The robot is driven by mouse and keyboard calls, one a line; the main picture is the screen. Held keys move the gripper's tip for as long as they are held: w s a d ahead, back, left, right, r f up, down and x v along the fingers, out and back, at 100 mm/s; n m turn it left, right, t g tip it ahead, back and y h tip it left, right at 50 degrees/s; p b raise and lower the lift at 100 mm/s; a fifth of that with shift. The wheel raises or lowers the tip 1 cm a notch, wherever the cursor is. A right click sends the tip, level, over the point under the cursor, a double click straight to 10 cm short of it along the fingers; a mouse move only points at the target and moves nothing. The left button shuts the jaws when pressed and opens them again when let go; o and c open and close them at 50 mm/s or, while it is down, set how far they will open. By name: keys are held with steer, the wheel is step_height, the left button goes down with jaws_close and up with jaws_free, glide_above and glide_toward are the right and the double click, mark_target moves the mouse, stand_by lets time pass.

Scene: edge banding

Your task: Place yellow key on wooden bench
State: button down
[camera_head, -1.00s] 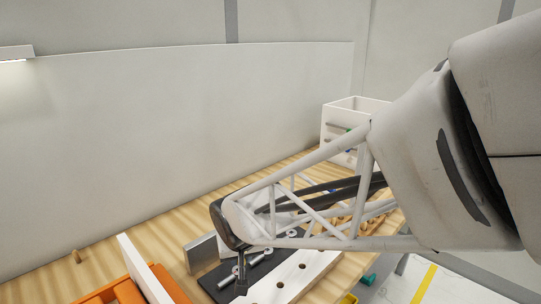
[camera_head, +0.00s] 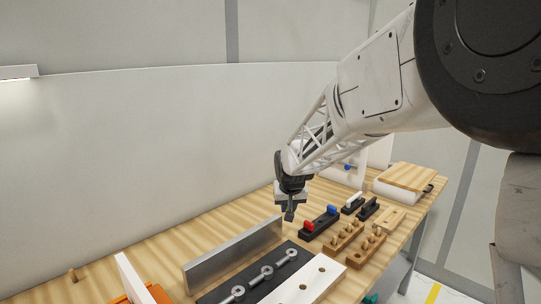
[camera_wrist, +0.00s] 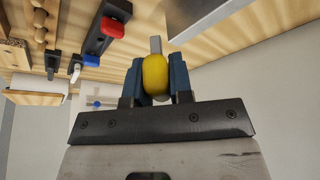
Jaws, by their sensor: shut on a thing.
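My gripper (camera_head: 290,208) hangs above the wooden bench (camera_head: 225,226) near its middle, pointing down. In the wrist view my gripper (camera_wrist: 157,80) is shut on the yellow key (camera_wrist: 155,74), with a blue finger on each side of its rounded yellow head. The key's grey shaft (camera_wrist: 155,44) sticks out beyond the fingertips. In the head view the yellow head cannot be made out. Whether the shaft touches the bench is unclear.
A black holder with a red and a blue piece (camera_head: 320,222) stands just right of my gripper. Wooden peg racks (camera_head: 343,237) stand further right. Bare bench lies behind the metal plate.

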steer(key=w+d+m, duration=0.1)
steer(key=w+d, duration=1)
steer(key=d, duration=0.1)
steer(key=shift+d, duration=0.3)
steer(key=shift+w+a, duration=0.1)
steer(key=shift+w, duration=0.1)
steer(key=w+a+f+n+g+y, duration=0.1)
steer(key=w+a+f+n+y, duration=0.1)
steer(key=w+n, duration=0.4)
steer(key=shift+w+a+f+n+y, duration=0.4)
steer(key=shift+a+f+n, duration=0.35)
steer(key=shift+f+n, duration=0.55)
steer(key=shift+r, duration=0.15)
steer(key=shift+f, duration=2.5)
steer(key=shift+f, duration=2.5)
